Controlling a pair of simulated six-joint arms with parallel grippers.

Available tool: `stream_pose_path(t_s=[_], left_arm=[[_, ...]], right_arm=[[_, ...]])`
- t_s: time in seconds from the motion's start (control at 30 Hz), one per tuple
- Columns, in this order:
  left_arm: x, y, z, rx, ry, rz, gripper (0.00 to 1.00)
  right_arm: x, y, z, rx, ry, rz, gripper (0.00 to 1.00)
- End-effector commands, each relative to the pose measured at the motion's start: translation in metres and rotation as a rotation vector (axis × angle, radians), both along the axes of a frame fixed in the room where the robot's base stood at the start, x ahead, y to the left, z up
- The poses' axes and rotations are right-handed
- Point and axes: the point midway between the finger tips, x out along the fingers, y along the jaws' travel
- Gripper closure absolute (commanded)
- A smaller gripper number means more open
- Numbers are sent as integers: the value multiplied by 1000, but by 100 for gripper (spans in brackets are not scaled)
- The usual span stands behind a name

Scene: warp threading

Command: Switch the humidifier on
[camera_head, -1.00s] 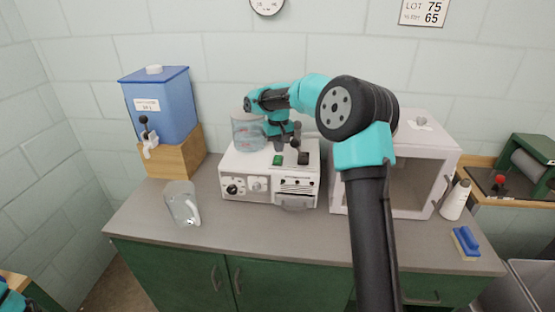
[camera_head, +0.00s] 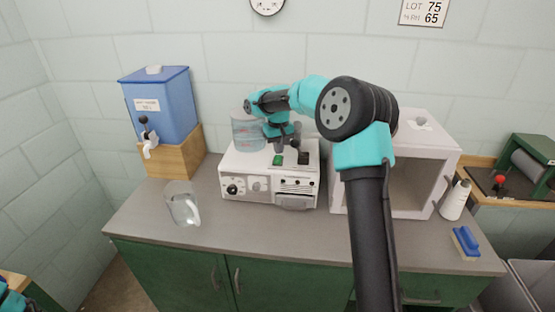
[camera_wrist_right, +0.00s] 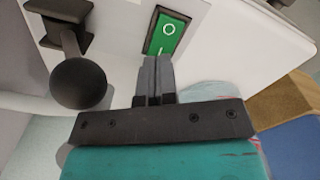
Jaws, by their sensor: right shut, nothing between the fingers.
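The humidifier (camera_head: 262,188) is a white box on the grey counter, with dials on its front and a clear tank (camera_head: 247,132) at its back left. Its green rocker switch (camera_head: 278,160) is on top; in the right wrist view the switch (camera_wrist_right: 164,33) shows a circle and a line mark. My right gripper (camera_wrist_right: 157,60) is shut and empty, its fingertips at the line-marked end of the switch. I cannot tell whether they touch it or which way the rocker is tilted. In the head view my wrist hides part of the tank.
A black ball-ended lever (camera_wrist_right: 78,84) stands close beside the switch. A clear jug (camera_head: 182,205) is on the counter at left, before a blue water container (camera_head: 160,105). A white open-fronted cabinet (camera_head: 425,150) is right of the humidifier. The front counter strip is clear.

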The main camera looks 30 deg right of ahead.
Motion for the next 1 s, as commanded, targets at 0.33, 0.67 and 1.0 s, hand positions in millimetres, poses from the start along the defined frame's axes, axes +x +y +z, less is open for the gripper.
stream_pose_path(t_s=[0.33, 0.67, 1.0], left_arm=[[0, 0, 0, 0, 0, 0, 63], [0, 0, 0, 0, 0, 0, 63], [0, 0, 0, 0, 0, 0, 63]], right_arm=[[0, 0, 9, 1, 2, -1, 100], [0, 1, 30, 1, 2, 0, 100], [0, 0, 51, 1, 1, 0, 100]])
